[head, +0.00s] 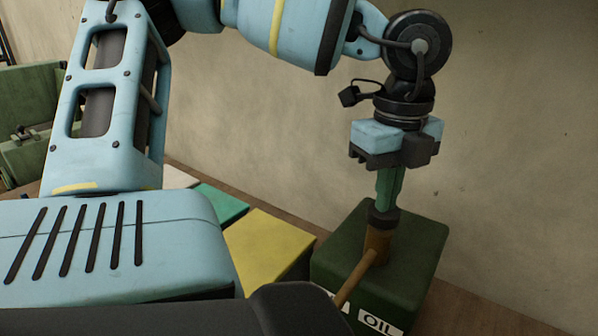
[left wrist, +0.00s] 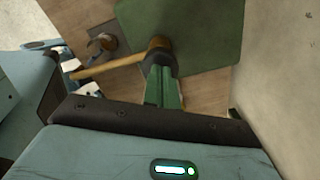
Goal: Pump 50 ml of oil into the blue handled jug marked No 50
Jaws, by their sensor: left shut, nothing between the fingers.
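A dark green oil can (head: 335,262) marked OIL stands on the wooden floor or bench, with a brown pump (head: 377,243) and slanting spout on top. The can (left wrist: 208,35) and spout (left wrist: 108,64) also show in the left wrist view. My left gripper (head: 384,205) points down over the pump's dark cap, its green fingers shut and empty. Fingertips and cap meet in the picture; whether they press cannot be told. Near the spout's end, a small round brownish vessel (left wrist: 102,45) sits on a dark square. No blue handle or No 50 mark is readable. My right gripper is not in view.
Yellow (head: 265,245) and teal (head: 220,204) blocks stand left of the can. A green case (head: 35,110) is at the far left. A plain wall rises close behind the can. A blue and white part near the spout's end is unclear.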

